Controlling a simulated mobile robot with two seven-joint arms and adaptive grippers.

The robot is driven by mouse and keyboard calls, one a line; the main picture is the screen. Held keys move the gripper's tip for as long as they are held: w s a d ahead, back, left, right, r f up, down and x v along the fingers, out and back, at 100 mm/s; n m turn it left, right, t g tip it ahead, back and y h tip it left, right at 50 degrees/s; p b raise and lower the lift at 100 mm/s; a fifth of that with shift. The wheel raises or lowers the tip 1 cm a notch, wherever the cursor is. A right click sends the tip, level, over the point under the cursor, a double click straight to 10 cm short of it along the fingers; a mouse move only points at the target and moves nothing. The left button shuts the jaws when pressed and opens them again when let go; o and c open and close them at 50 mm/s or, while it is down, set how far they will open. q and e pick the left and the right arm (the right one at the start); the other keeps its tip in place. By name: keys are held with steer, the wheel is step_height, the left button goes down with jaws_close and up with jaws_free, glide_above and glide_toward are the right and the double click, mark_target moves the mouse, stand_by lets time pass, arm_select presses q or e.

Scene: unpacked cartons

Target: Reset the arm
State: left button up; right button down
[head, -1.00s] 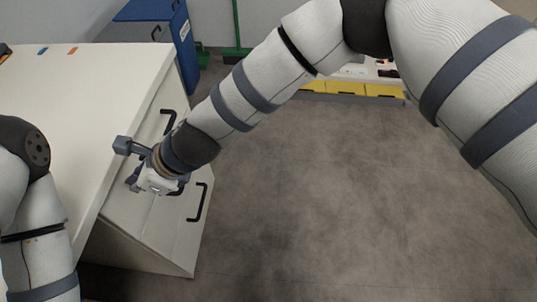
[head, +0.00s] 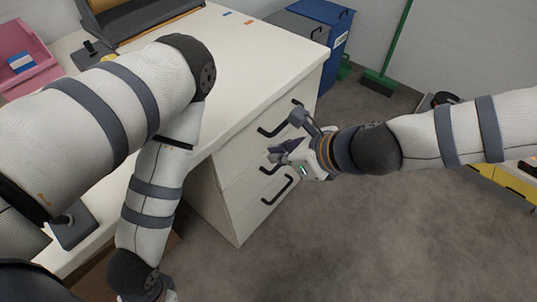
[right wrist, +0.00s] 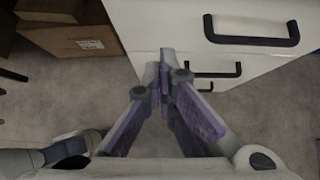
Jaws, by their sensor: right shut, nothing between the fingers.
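My right gripper (head: 281,152) is in front of the white drawer cabinet (head: 232,200), at the height of its handles. In the right wrist view its purple-sided fingers (right wrist: 165,68) meet at the tips with nothing between them. The upper black handle (head: 277,131) and the lower black handle (head: 278,192) show beside it in the head view. In the right wrist view a handle (right wrist: 250,41) lies beyond and right of the fingertips. My left arm (head: 155,190) bends down over the near counter; its gripper is outside the frame.
The white counter top (head: 225,60) carries a pink bin (head: 25,50) at the far left. A blue bin (head: 335,40) and a green broom (head: 385,70) stand behind the cabinet. Cardboard boxes (right wrist: 70,40) show in the right wrist view. The grey floor (head: 330,240) is clear at lower right.

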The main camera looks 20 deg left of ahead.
steer(key=s+d+f+n+g+h, duration=0.2)
steer(key=s+d+f+n+h, duration=0.2)
steer(key=s+d+f+n, duration=0.65)
arm_select(q)
steer(key=shift+w+r+t+p, duration=0.5)
steer(key=shift+w+r+p, duration=0.3)
steer(key=shift+w+r, duration=0.4)
arm_select(e)
steer(key=s+d+f+n+g+h, duration=0.1)
steer(key=s+d+n, duration=0.4)
steer(key=s+d, duration=0.6)
steer(key=s+d+f+n+g+h, duration=0.2)
steer(key=s+d+n, duration=0.3)
steer(key=s+d, duration=0.6)
steer(key=shift+s+d+n+h, duration=0.35)
steer(key=shift+d+h, duration=0.45)
steer(key=shift+d, duration=0.15)
